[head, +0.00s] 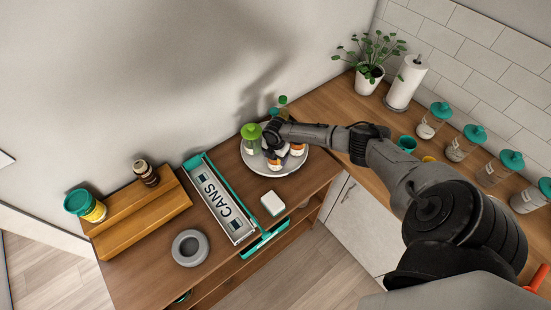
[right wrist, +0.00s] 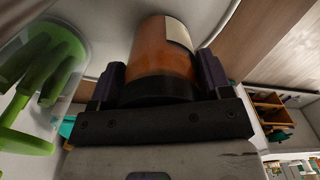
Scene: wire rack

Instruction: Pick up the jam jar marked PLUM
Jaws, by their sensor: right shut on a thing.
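In the right wrist view an amber-brown jar (right wrist: 163,50) with a dark lid and a pale label sits between the purple-padded fingers of my right gripper (right wrist: 158,82). The gripper is shut on it; no label writing is readable, so I cannot tell whether it says PLUM. In the head view my right gripper (head: 272,142) is over the round pale tray (head: 291,166), largely hiding the held jar. Small orange jars with white parts (head: 297,149) show beside it. My left gripper is in neither view.
A green-lidded clear jar (head: 251,139) stands close left of the gripper; it also shows in the wrist view (right wrist: 45,75). Teal-lidded jars (head: 461,144) line the right counter.

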